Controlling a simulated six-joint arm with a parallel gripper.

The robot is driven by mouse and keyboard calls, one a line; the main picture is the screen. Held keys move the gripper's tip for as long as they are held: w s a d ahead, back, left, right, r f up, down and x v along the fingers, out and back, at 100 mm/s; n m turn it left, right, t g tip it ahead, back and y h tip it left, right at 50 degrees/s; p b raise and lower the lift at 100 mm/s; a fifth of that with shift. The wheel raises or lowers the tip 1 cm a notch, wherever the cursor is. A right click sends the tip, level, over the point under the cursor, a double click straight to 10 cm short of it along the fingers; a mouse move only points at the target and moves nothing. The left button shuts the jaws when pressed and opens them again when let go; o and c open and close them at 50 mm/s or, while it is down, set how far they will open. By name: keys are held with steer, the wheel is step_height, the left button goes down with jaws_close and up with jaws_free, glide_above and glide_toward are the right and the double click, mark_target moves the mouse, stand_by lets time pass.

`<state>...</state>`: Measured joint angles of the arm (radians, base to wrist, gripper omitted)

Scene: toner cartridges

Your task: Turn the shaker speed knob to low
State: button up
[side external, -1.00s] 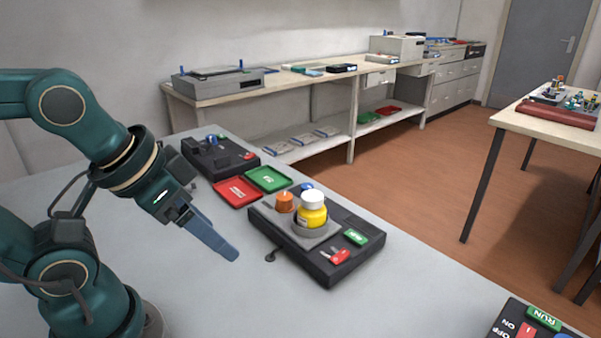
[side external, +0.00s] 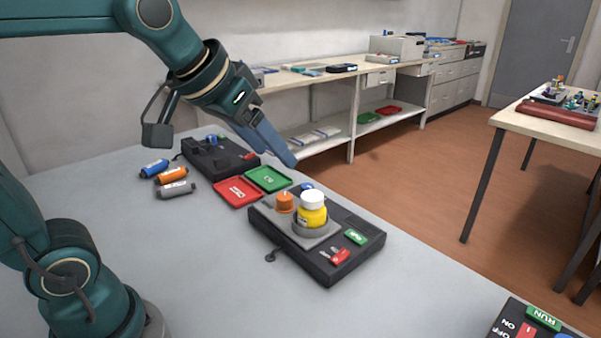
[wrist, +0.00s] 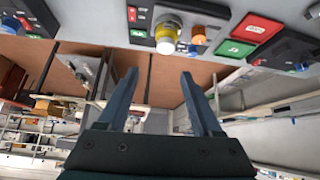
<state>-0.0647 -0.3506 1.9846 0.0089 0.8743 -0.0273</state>
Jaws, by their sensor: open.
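The shaker is a black box (side external: 350,262) on the grey table in the side view, with a yellow bottle (side external: 312,217) with a white cap in a grey round holder. An orange knob (side external: 285,202) stands beside the bottle, and a small blue part (side external: 307,187) is behind it. I cannot read a speed mark. My gripper (side external: 291,161) is open and empty, raised above and apart from the shaker. In the wrist view, the open gripper (wrist: 159,75) shows below the yellow bottle (wrist: 167,38) and the orange knob (wrist: 198,38).
A red tray (side external: 238,192) and a green tray (side external: 268,179) lie behind the shaker. Another black device (side external: 215,160) and several toner cartridges (side external: 173,175) are at the left. A panel with a RUN label (side external: 543,318) is at the front right.

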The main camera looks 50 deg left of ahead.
steer(key=w+a+n, duration=0.1)
steer(key=w+a, duration=0.3)
steer(key=w, duration=0.5)
steer(key=n+g+y, duration=0.1)
steer(key=g, duration=0.1)
glide_toward(307, 186)
steer(key=w+d+r, duration=0.1)
steer(key=w, duration=0.1)
steer(key=shift+n+g, duration=0.4)
steer(key=f, duration=0.2)
steer(key=a+f, duration=0.1)
steer(key=f, duration=0.1)
steer(key=shift+a, duration=0.2)
steer(key=shift+x, duration=2.55)
steer(key=shift+s, duration=0.1)
jaws_close()
